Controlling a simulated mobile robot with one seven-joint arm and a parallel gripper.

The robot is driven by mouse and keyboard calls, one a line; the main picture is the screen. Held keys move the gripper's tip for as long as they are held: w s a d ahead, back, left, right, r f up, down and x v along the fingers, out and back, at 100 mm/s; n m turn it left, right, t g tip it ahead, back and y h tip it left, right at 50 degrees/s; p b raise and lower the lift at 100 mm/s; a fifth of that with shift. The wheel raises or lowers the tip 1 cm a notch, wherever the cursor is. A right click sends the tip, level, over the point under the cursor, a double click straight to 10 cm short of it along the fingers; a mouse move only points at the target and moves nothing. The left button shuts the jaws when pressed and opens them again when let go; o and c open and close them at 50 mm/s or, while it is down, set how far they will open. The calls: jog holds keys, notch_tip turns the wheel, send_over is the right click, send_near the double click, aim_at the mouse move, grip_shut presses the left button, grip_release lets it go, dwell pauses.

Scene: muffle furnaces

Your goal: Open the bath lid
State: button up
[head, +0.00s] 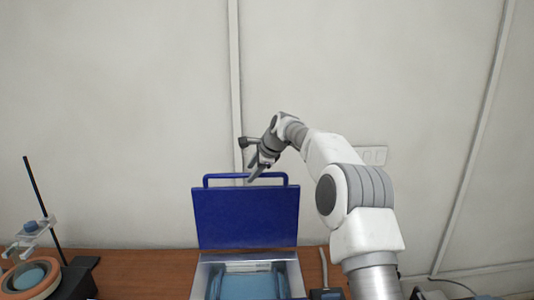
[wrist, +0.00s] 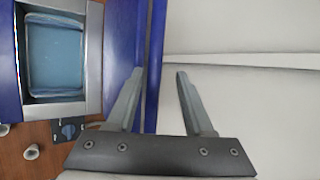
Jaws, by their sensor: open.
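The blue bath lid (head: 246,217) stands upright at the back of the bath (head: 204,281), so the bath is open and its pale blue inside shows. The lid has a blue bar handle (head: 222,177) along its top edge. My gripper (head: 253,172) is at that top edge, near the middle of the handle, with its fingers pointing down and left. In the wrist view my gripper (wrist: 161,73) is open, and the blue lid (wrist: 123,40) runs along the left finger. I cannot tell whether a finger touches the handle. The open bath (wrist: 55,50) shows at the left.
A wooden bench (head: 160,270) carries the bath. A stand with a black rod (head: 46,210) and a round orange-rimmed vessel (head: 30,278) are at the left. A pale wall (head: 120,110) with a socket plate (head: 374,156) is behind.

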jog(key=b+v, duration=0.2)
jog(key=v, duration=1.2)
jog(key=shift+s+d+r, duration=0.2)
jog(key=shift+r, duration=0.05)
jog(key=s+d+f+n+h+b, duration=0.25)
jog(key=s+n, duration=0.35)
jog(key=s, duration=1.1)
jog(key=s+d+f+n+h+b, duration=0.15)
jog(key=s+d+f+n, duration=0.35)
jog(key=s, duration=1.1)
jog(key=s+f+n, duration=0.5)
jog(key=s+f, duration=0.3)
jog(key=s, duration=0.3)
jog(key=shift+s+d+f+n+g+h, duration=0.15)
jog(key=shift+s+d+n+g+h, duration=0.15)
jog(key=shift+d, duration=0.2)
jog(key=shift+w+a, duration=0.1)
jog(key=shift+a, duration=0.05)
